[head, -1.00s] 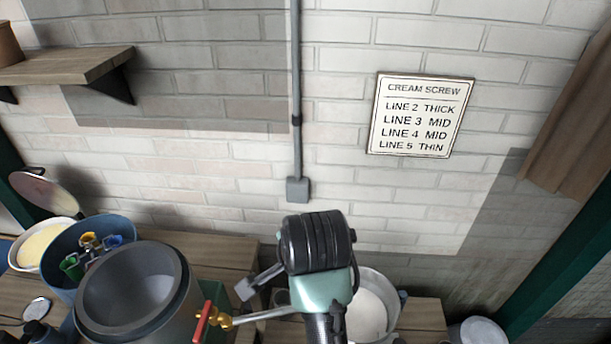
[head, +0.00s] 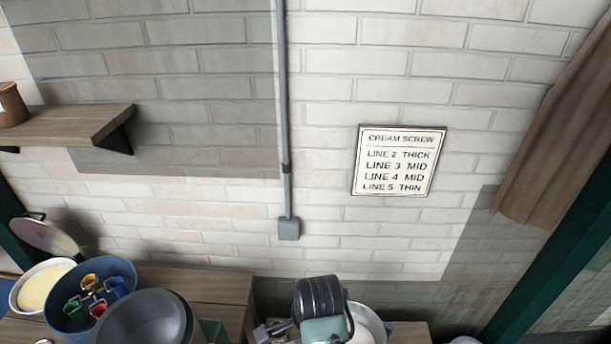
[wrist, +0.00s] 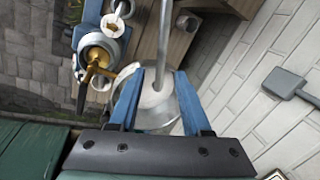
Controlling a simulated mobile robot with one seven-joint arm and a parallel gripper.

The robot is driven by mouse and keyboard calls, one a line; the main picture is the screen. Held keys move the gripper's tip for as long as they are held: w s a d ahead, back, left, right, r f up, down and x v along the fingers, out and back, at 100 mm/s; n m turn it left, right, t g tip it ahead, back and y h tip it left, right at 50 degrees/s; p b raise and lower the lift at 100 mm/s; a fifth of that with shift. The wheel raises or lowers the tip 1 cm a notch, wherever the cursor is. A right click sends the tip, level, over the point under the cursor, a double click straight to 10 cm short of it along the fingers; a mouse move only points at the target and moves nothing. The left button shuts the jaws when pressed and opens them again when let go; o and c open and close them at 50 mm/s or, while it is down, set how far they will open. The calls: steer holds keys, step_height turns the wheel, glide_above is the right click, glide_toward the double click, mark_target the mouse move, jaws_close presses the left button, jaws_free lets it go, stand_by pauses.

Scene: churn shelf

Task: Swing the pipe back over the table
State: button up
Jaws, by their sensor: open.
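A straight grey metal pipe (wrist: 166,35) comes down from the top of the wrist view. Its lower end lies between the blue fingers of my gripper (wrist: 157,72). The fingers are spread apart, one on each side of the pipe, and I cannot tell whether either touches it. A pale round vessel (wrist: 152,115) shows behind the fingers. In the head view, my wrist covers part of a white vessel (head: 368,325) at the bottom edge. My fingertips and the pipe cannot be made out there.
A large grey bowl (head: 142,322) stands left of my arm. A blue tub (head: 112,268) with several coloured pieces is beside it. A brass fitting (wrist: 97,70) is left of my fingers. A sign (head: 399,160) and a conduit box (head: 289,229) are on the wall.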

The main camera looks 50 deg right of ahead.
steer(key=shift+x, duration=1.9)
jaws_close()
